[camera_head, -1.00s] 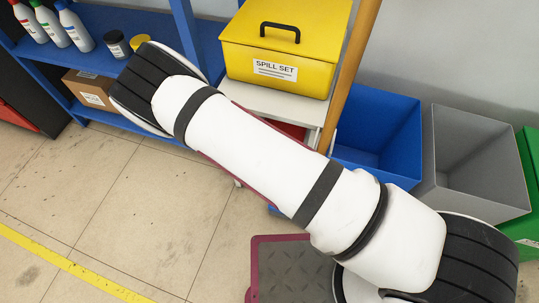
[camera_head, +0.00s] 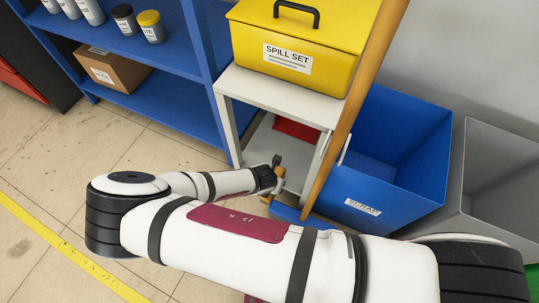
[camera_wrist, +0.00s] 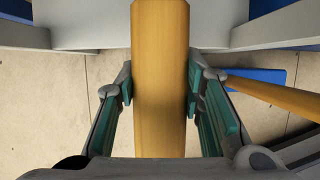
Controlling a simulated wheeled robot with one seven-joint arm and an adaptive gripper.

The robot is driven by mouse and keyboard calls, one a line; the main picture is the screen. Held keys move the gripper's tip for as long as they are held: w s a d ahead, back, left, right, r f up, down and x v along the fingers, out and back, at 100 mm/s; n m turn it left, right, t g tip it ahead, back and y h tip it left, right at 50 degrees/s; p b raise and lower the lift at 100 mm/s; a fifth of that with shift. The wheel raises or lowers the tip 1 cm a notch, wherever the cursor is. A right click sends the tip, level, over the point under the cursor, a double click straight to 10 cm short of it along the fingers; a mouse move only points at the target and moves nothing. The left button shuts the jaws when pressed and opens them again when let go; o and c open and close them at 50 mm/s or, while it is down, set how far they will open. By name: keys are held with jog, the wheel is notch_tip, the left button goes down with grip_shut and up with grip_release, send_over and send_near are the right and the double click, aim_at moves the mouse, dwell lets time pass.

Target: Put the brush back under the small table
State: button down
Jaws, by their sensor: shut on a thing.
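The small table (camera_head: 285,108) is pale grey and stands in the middle of the head view, with a yellow box on top. My gripper (camera_head: 275,180) is low in front of its open side, near the right front leg. In the wrist view my gripper (camera_wrist: 160,95) is shut on a light wooden piece (camera_wrist: 160,50), which I take to be the brush. It runs lengthwise between the green pads, its far end toward a pale grey surface. A small bit of wood (camera_head: 267,199) shows at the gripper in the head view. The bristles are not visible.
A wooden pole (camera_head: 350,115) leans close to the right of the gripper; it also shows in the wrist view (camera_wrist: 275,97). A red thing (camera_head: 297,129) lies under the table. A blue bin (camera_head: 400,140) stands right, blue shelves (camera_head: 165,70) left. The floor at left is clear.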

jog(key=w+a+b, duration=0.1)
jog(key=w, duration=0.3)
jog(key=w+a+f+b, duration=0.1)
jog(key=w, duration=0.4)
jog(key=w+b, duration=0.2)
jog(key=w, duration=0.3)
jog(key=shift+a+f, duration=0.2)
jog(key=shift+a, duration=0.2)
jog(key=shift+w+a+f, duration=0.1)
jog(key=shift+w, duration=0.75)
jog(key=shift+s+f+b, duration=0.15)
jog(key=shift+f+b, duration=0.75)
jog(key=shift+f, duration=0.6)
jog(key=shift+f, duration=0.2)
jog(key=c, duration=1.1)
grip_release()
jog(key=shift+b, duration=0.3)
